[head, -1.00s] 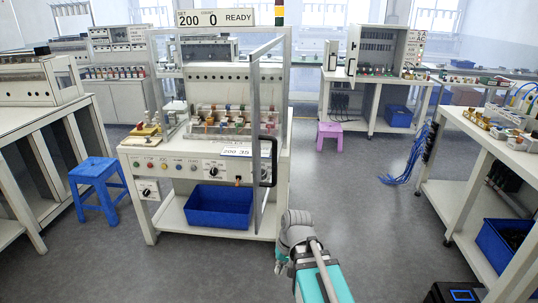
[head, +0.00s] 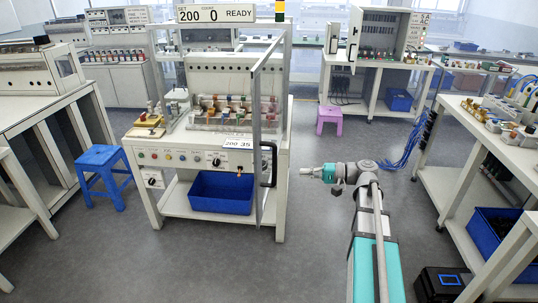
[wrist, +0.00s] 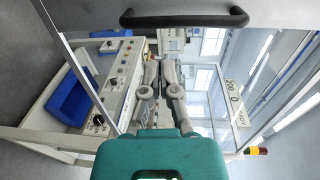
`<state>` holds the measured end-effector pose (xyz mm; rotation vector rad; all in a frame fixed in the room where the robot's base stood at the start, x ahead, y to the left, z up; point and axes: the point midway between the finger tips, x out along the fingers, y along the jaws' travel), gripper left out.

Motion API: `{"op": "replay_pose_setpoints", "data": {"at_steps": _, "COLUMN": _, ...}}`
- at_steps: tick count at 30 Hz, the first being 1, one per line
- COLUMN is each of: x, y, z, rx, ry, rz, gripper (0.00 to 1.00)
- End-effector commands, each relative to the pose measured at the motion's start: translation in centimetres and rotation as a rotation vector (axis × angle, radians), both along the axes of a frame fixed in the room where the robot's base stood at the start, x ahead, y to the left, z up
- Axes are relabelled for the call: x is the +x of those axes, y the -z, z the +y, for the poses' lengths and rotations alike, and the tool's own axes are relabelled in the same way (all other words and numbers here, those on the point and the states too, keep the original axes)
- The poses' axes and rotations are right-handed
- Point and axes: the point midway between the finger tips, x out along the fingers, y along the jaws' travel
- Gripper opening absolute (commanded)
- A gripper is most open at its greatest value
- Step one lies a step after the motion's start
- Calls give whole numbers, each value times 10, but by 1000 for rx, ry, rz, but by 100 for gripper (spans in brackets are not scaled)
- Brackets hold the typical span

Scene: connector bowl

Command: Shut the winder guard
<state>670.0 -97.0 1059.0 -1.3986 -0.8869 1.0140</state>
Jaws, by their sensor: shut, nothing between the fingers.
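The winder guard (head: 256,105) is a grey-framed clear panel at the right side of the winder (head: 213,140). It stands swung open, jutting out toward me from the machine's front. Its black bar handle (head: 274,165) is on the lower part of the panel, facing right. My gripper (head: 303,171) is shut and empty, a little right of the handle and apart from it in the head view. In the wrist view the handle (wrist: 185,20) crosses the top, and my gripper's fingers (wrist: 151,62) are together below it, not touching it.
A blue bin (head: 222,193) sits on the winder's lower shelf. A blue stool (head: 102,175) stands left and a pink stool (head: 330,119) behind right. A bench (head: 465,165) stands at the right.

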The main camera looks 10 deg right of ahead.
Motion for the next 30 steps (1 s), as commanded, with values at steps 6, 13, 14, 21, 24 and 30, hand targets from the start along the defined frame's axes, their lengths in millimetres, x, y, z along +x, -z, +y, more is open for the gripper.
{"op": "replay_pose_setpoints", "data": {"at_steps": 6, "x": 3, "y": -23, "z": -19, "rx": 75, "ry": 21, "rz": -38, "gripper": 0}}
{"op": "replay_pose_setpoints", "data": {"at_steps": 13, "x": 3, "y": -23, "z": -20, "rx": 80, "ry": 22, "rz": -40, "gripper": 0}}
{"op": "replay_pose_setpoints", "data": {"at_steps": 14, "x": 3, "y": -23, "z": -20, "rx": 80, "ry": 22, "rz": -40, "gripper": 0}}
{"op": "replay_pose_setpoints", "data": {"at_steps": 21, "x": 4, "y": -23, "z": -17, "rx": 79, "ry": 22, "rz": -40, "gripper": 0}}
{"op": "replay_pose_setpoints", "data": {"at_steps": 24, "x": 5, "y": -23, "z": -13, "rx": 78, "ry": 21, "rz": -39, "gripper": 0}}
{"op": "replay_pose_setpoints", "data": {"at_steps": 30, "x": 11, "y": -23, "z": 2, "rx": 78, "ry": 21, "rz": -39, "gripper": 0}}
